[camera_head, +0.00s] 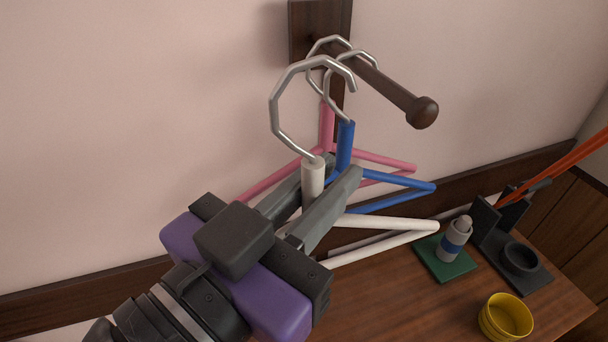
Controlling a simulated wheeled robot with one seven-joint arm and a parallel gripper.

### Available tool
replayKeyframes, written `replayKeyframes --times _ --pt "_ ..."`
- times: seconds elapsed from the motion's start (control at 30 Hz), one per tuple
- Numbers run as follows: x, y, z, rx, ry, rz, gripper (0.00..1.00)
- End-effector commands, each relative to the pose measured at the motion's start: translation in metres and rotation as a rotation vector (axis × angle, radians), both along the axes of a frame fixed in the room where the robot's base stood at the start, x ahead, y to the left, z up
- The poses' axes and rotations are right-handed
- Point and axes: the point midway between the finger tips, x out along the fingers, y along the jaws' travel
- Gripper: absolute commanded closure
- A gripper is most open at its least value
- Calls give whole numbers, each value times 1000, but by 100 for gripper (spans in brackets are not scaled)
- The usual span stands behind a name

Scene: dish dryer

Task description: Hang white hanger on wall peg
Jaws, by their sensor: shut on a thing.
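My gripper (322,188) is shut on the white hanger (313,177), with its two grey fingers around the white neck below the hook. The hanger's metal hook (273,103) points up, and its open end lies close to the wall peg (383,82). I cannot tell whether the hook is over the peg or only in front of it. The peg is dark wood with a round knob at its end, sticking out from a wall plate. The white hanger's arms show to the right below my fingers; the rest is hidden by my gripper.
A blue hanger (345,147) and a pink hanger (327,128) hang on the peg behind the white one. On the wooden table (420,307) below are a yellow cup (506,317), a bottle (454,240) on a green base and a dark stand (533,279).

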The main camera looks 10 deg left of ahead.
Motion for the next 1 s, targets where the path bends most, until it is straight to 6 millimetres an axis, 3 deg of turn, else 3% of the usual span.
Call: replayKeyframes --times 1.0 --pt "41 -62 2 0 0 -2 100"
